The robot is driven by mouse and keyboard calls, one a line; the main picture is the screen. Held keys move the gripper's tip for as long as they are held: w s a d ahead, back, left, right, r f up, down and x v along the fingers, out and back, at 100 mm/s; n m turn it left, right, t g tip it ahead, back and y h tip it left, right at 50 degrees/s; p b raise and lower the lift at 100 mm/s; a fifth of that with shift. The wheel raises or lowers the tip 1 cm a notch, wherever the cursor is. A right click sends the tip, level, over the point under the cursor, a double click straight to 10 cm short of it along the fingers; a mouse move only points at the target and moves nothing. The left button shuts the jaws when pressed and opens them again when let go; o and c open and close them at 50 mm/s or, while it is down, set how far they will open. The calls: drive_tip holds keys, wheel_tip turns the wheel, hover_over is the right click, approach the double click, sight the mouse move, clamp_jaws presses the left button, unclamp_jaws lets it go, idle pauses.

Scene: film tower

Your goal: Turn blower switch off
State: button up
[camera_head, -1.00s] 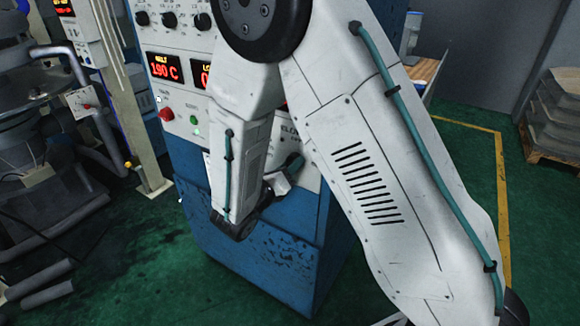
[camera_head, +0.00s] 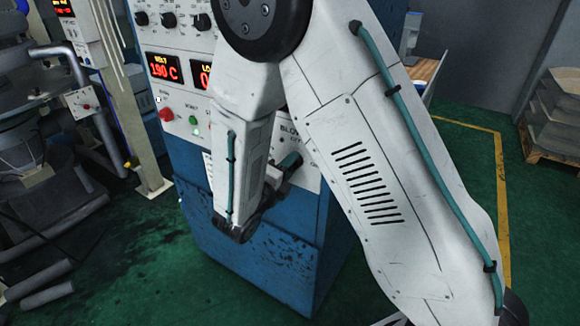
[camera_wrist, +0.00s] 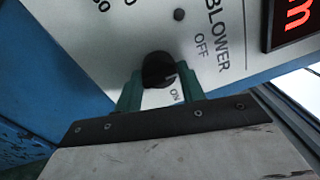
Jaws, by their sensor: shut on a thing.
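The blower switch (camera_wrist: 159,70) is a round black knob on a white panel (camera_wrist: 100,50) in the wrist view. The panel reads "BLOWER", with "OFF" and "ON" beside the knob. My gripper (camera_wrist: 160,88) has its two green fingers on either side of the knob and is shut on it. Which way the knob points is unclear. In the head view my gripper (camera_head: 290,165) is at the lower right of the control panel (camera_head: 310,165), and my arm hides the knob there.
The blue cabinet (camera_head: 270,265) carries red displays (camera_head: 163,68), several black knobs (camera_head: 170,20), a red button (camera_head: 166,114) and a green light (camera_head: 196,131). Machinery (camera_head: 40,140) stands at left.

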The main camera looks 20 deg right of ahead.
idle(0.5)
drive_tip(key=o, duration=0.9)
drive_tip(key=shift+w, duration=0.1)
drive_tip(key=v, duration=0.8)
drive_tip(key=shift+f, duration=0.1)
